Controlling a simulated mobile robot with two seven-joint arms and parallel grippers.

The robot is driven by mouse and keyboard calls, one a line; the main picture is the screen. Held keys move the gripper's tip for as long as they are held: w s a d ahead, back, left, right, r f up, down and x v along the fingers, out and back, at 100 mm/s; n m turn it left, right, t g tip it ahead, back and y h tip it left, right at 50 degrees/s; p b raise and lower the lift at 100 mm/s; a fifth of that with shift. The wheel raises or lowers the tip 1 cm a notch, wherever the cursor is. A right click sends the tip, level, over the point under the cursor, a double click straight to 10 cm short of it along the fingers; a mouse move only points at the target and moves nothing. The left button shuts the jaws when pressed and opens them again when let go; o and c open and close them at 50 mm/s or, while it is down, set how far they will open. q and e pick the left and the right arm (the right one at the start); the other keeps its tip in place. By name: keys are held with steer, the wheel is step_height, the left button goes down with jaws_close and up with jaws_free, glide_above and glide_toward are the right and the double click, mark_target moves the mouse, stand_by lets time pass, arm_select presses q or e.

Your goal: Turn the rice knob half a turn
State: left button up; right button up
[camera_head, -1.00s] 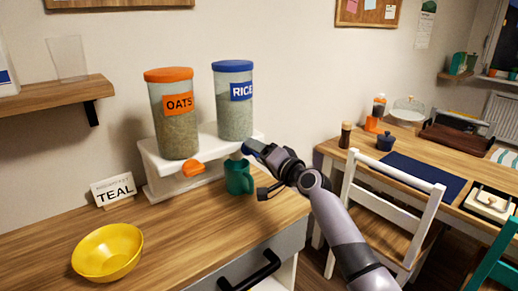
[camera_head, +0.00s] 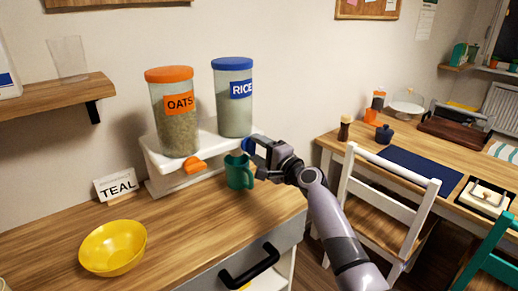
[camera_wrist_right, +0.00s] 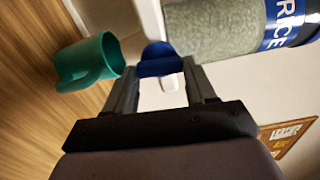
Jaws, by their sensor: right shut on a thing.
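The rice dispenser (camera_head: 233,112) is a clear canister with a blue lid and a blue RICE label, on a white stand (camera_head: 165,178). Its blue rice knob (camera_wrist_right: 160,60) sits between the two fingers of my right gripper (camera_wrist_right: 161,84) in the wrist view. The right gripper is shut on this knob, coming in from the right in the head view (camera_head: 252,147). A teal mug (camera_head: 238,175) stands upright on the counter below the rice dispenser, just left of my gripper. The inside of the mug is not clear. My left gripper is not in view.
The oats dispenser (camera_head: 177,125) with its orange knob (camera_head: 194,165) stands left of the rice. A white chair (camera_head: 390,205) and a table stand to the right. The middle counter is clear.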

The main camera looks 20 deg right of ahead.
steer(key=shift+f, duration=0.1)
stand_by(0.3)
steer(key=o, duration=1)
steer(key=shift+o, duration=0.2)
steer(key=shift+s, duration=0.1)
steer(key=shift+s+d, duration=0.25)
steer(key=shift+s, duration=0.4)
steer(key=shift+v, duration=2.8)
